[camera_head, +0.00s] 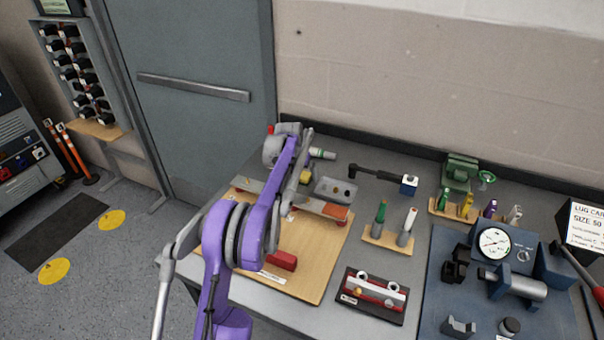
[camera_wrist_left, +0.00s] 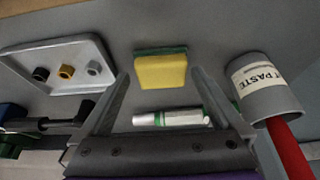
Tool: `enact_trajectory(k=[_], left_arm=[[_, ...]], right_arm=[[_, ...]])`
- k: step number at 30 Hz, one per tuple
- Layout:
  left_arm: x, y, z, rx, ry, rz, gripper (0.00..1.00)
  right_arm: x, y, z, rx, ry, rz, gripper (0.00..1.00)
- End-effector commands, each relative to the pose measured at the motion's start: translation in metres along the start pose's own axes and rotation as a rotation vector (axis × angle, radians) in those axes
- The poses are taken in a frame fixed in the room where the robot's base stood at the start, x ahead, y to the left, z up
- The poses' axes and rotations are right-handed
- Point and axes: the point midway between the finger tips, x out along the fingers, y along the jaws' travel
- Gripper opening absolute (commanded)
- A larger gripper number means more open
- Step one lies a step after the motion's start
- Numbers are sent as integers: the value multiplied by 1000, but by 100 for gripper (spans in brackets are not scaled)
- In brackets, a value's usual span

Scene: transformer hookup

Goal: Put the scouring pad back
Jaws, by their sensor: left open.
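The scouring pad (camera_wrist_left: 160,70), a yellow block with a green layer, lies on the grey bench in the left wrist view. In the head view only a small yellow part of it (camera_head: 304,177) shows beside my arm. My left gripper (camera_wrist_left: 159,77) is open, with its fingers spread either side of the pad and apparently not touching it. In the head view my left gripper (camera_head: 303,168) is over the back left of the bench, largely hidden by its own arm. My right gripper is in neither view.
A white and green tube (camera_wrist_left: 172,118) lies near the fingers. A grey paste can (camera_wrist_left: 262,88) with a red part is close on the right. A grey tray (camera_wrist_left: 50,52) holding small fittings is on the left. A wooden board (camera_head: 322,255) lies under my arm.

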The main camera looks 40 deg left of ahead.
Motion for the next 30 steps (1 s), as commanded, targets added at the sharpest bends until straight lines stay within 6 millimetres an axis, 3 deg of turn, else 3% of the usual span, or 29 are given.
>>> enact_trajectory(k=[15, 21, 26, 30], left_arm=[[-100, 0, 0, -1, 0, -1, 100], [-118, 0, 0, -1, 0, 0, 100], [-120, 0, 0, 0, 0, 0, 100], [-129, 17, 7, 10, 2, 3, 100]], right_arm=[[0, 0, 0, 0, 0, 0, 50], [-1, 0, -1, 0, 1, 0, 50], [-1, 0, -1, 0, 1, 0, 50], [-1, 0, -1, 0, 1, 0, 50]])
